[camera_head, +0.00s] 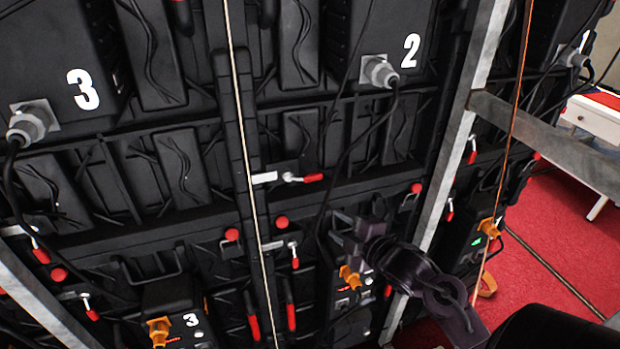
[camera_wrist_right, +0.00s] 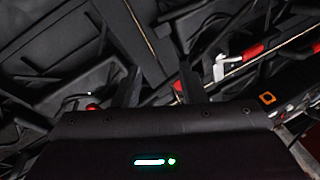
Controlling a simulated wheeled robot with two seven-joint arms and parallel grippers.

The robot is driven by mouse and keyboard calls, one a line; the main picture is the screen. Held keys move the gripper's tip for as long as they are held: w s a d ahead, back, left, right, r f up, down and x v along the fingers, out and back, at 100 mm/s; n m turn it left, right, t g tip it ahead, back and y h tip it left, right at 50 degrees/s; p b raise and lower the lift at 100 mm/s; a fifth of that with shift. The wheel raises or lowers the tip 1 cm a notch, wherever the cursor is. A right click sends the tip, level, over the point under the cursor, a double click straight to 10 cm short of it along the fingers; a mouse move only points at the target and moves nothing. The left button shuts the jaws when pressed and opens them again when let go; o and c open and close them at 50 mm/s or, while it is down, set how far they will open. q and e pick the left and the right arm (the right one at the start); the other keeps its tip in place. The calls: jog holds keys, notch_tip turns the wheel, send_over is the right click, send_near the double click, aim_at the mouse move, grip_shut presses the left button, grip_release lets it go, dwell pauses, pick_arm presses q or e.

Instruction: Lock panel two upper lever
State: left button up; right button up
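Black panel two (camera_head: 345,150) carries a white "2" on its upper box. A silver lever (camera_head: 290,177) with a red handle tip sits by the vertical beam, its handle pointing right. A lower silver lever (camera_head: 280,244) has its red tip hanging down. I cannot tell for certain which is panel two's upper lever.
Panel three (camera_head: 82,90) is at the left. Black cables hang across the panels, and a thin pale cord (camera_head: 247,150) runs down the beam. A grey metal frame (camera_head: 455,130) stands right of my gripper. Red floor (camera_head: 540,265) and a white table (camera_head: 600,120) lie at the right.

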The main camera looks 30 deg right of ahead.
aim_at(316, 179)
notch_tip(316, 179, up, 11)
jog(key=s+a+n+t+y, duration=0.1)
jog(key=a+n+t+y, duration=0.1)
jog(key=n, duration=0.3)
jog(key=shift+n, duration=0.3)
jog(key=w, duration=0.2)
jog(key=w+p, duration=0.1)
jog(key=w, duration=0.1)
jog(key=w+p, duration=0.1)
jog(key=w, duration=0.1)
jog(key=shift+w+a+r, duration=0.15)
jog(key=shift+w+a, duration=0.05)
jog(key=shift+a, duration=0.2)
jog(key=shift+w+a+p, duration=0.15)
jog(key=shift+w+p, duration=0.2)
jog(key=shift+w, duration=0.2)
grip_shut()
